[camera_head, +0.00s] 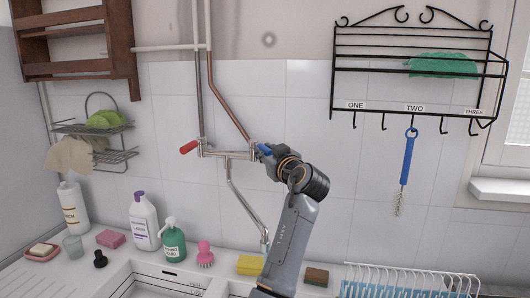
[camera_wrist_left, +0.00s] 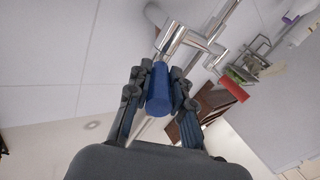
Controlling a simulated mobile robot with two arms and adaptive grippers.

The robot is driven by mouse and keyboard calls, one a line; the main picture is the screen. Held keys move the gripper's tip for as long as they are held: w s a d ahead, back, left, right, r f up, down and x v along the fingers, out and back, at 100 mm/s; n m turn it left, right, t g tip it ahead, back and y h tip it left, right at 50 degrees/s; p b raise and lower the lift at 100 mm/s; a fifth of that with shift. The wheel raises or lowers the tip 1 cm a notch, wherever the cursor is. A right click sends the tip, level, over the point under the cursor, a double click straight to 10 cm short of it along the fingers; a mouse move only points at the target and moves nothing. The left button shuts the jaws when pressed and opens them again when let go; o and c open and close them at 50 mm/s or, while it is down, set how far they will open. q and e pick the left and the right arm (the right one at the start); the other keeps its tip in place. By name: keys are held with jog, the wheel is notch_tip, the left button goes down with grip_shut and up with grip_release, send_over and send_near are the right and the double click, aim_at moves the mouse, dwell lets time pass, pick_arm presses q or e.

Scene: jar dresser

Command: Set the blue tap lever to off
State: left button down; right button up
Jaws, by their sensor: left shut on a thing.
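The blue tap lever (camera_head: 264,149) is at the right end of the chrome wall tap (camera_head: 226,154). My left gripper (camera_head: 270,155) is at this lever and covers part of it in the head view. In the left wrist view the blue lever (camera_wrist_left: 159,90) lies between the two fingers of my left gripper (camera_wrist_left: 158,98), which is shut on it. The red lever (camera_head: 188,147) sticks out to the left from the tap's other end. It also shows in the left wrist view (camera_wrist_left: 233,89). My right gripper is in neither view.
Below the tap are a green soap bottle (camera_head: 173,243), a pink brush (camera_head: 205,254) and a yellow sponge (camera_head: 250,265). A dish rack (camera_head: 405,282) stands at the lower right. A black wall shelf (camera_head: 415,65) with a hanging blue brush (camera_head: 407,160) is at the right.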

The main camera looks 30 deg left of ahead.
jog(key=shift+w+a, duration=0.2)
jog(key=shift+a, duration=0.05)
pick_arm(q)
jog(key=shift+s+a, duration=0.1)
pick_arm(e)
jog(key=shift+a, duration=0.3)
pick_arm(q)
jog(key=shift+s+a, duration=0.1)
jog(key=shift+s+a+r+m+t+h+p, duration=0.1)
jog(key=shift+s+a+m+t+h+p, duration=0.3)
jog(key=shift+a+m+t+h+p, duration=0.65)
jog(key=shift+s+a+r+m+t+h+p, duration=0.1)
jog(key=shift+s+a+m+t+h+p, duration=0.3)
jog(key=shift+m+t+h, duration=1.25)
jog(key=shift+s+a+m+t+h+p, duration=0.2)
jog(key=shift+s+a+m+h+p, duration=0.55)
jog(key=shift+h, duration=1.25)
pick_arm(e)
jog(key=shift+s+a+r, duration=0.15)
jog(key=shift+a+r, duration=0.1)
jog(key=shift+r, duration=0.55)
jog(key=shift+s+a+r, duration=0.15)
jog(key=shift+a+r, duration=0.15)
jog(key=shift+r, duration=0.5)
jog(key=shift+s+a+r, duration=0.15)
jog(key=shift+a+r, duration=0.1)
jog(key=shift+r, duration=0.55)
pick_arm(q)
jog(key=shift+w+d, duration=0.15)
jog(key=shift+w, duration=0.15)
